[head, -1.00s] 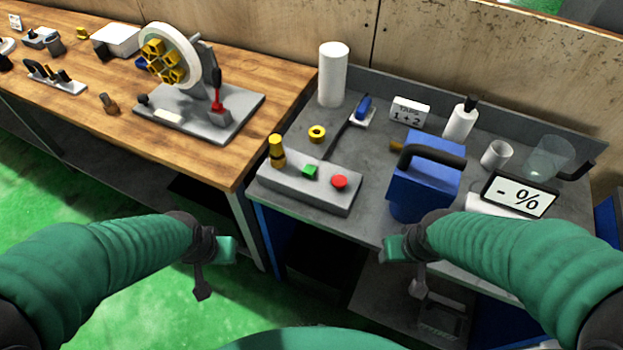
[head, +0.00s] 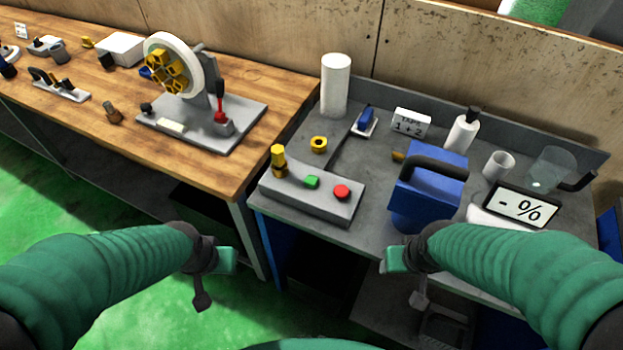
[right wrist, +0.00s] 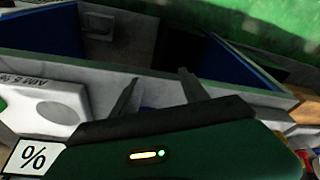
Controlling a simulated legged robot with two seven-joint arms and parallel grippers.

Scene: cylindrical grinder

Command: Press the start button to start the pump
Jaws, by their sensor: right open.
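A grey control box (head: 330,204) sits at the front left of the grey bench. On it are a green button (head: 311,182), a red button (head: 342,191) and a yellow-topped post (head: 279,160). Any labels on the buttons are too small to read. My left gripper (head: 213,280) is in front of the wooden table's near corner, left of the box and apart from it. Its jaws are unclear. My right gripper (head: 408,283) is in front of the bench's edge, right of the box. In the right wrist view its two fingers (right wrist: 157,93) are apart, with nothing between them.
A blue container with a black handle (head: 428,190) stands right of the control box. A "- %" display (head: 520,206), bottle (head: 463,130), cups and a white roll (head: 336,87) are on the bench. A wheel device (head: 205,115) stands on the wooden table (head: 75,112).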

